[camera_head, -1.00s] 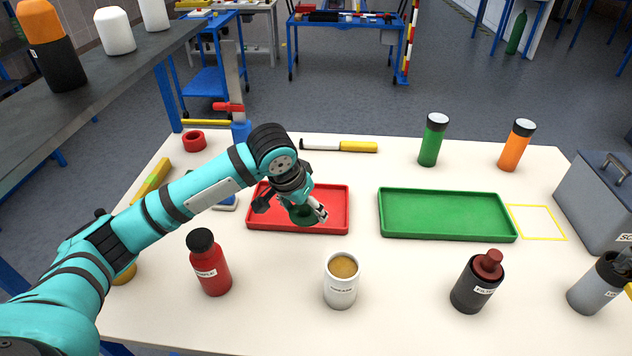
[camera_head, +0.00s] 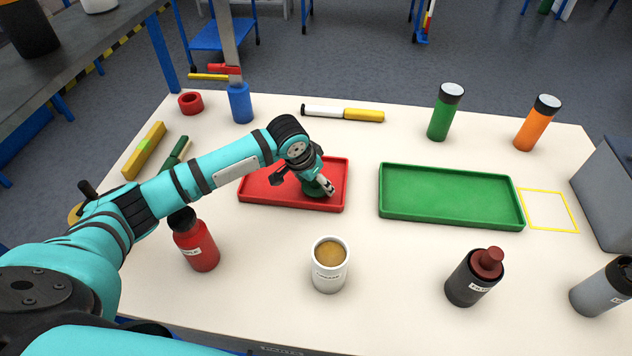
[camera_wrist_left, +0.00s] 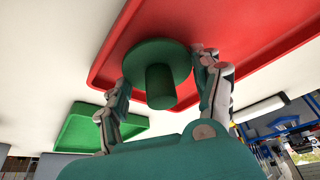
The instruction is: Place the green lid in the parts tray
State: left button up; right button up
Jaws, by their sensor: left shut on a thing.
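The green lid (camera_head: 313,188) is a round disc with a short cylindrical knob. It shows larger in the left wrist view (camera_wrist_left: 158,62). My left gripper (camera_head: 324,187) is shut on it, with one finger on each side in the left wrist view (camera_wrist_left: 162,90). The lid is over the right part of the red tray (camera_head: 270,199), and I cannot tell whether it touches the tray floor. The red tray also fills the upper right of the left wrist view (camera_wrist_left: 240,40). An empty green tray (camera_head: 450,194) lies to the right. My right gripper is not in view.
A red bottle (camera_head: 197,244), a white mug (camera_head: 329,270) and a dark bottle (camera_head: 470,280) stand along the front. A green canister (camera_head: 440,117) and an orange one (camera_head: 535,125) stand at the back right. A yellow square outline (camera_head: 548,210) is empty.

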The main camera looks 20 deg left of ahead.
pick_arm(q)
jog(key=shift+f, duration=0.5)
jog(key=shift+f, duration=0.25)
jog(key=o, duration=0.8)
jog(key=shift+s, duration=0.1)
jog(key=o, duration=0.3)
jog(key=shift+f, duration=0.15)
jog(key=shift+o, duration=0.2)
jog(key=v, duration=1.2)
jog(key=shift+r, duration=0.45)
jog(key=shift+a, duration=0.1)
